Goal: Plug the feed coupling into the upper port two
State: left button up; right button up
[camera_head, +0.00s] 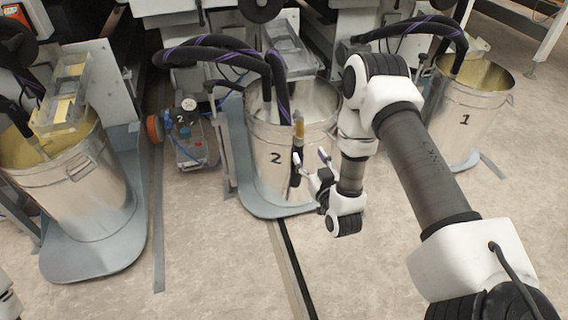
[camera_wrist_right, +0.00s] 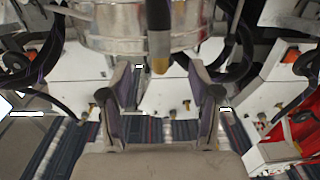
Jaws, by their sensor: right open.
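A dark hose end with a brass-coloured tip, which looks like the feed coupling (camera_wrist_right: 158,38), hangs upright in front of the metal bucket in the right wrist view. In the head view it hangs at the front of bucket 2 (camera_head: 270,161), with a yellowish band (camera_head: 299,127) near the rim. My right gripper (camera_head: 310,166) is open beside that bucket. In the right wrist view its two fingers (camera_wrist_right: 165,95) stand apart, with nothing between the fingertips, and the brass tip shows just beyond them. I cannot make out the upper port two. My left gripper is not in view.
A small pump unit marked 2 (camera_head: 191,150) stands left of bucket 2. Bucket 1 (camera_head: 462,122) is at the right and another bucket (camera_head: 85,185) at the left. Black hoses (camera_head: 225,60) arch over the buckets. The front floor (camera_head: 215,255) is clear.

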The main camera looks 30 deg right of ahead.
aim_at(301, 143)
jog(key=b+x, duration=0.1)
jog(key=x, duration=0.1)
jog(key=b+x, duration=0.1)
jog(key=x, duration=0.1)
jog(key=f+b+x, duration=0.1)
jog(key=b+x, duration=0.1)
jog(key=x, duration=0.1)
jog(key=shift+w+f, duration=0.1)
jog(key=shift+w, duration=0.25)
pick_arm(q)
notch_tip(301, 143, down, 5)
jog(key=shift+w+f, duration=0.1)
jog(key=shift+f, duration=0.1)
pick_arm(e)
grip_shut()
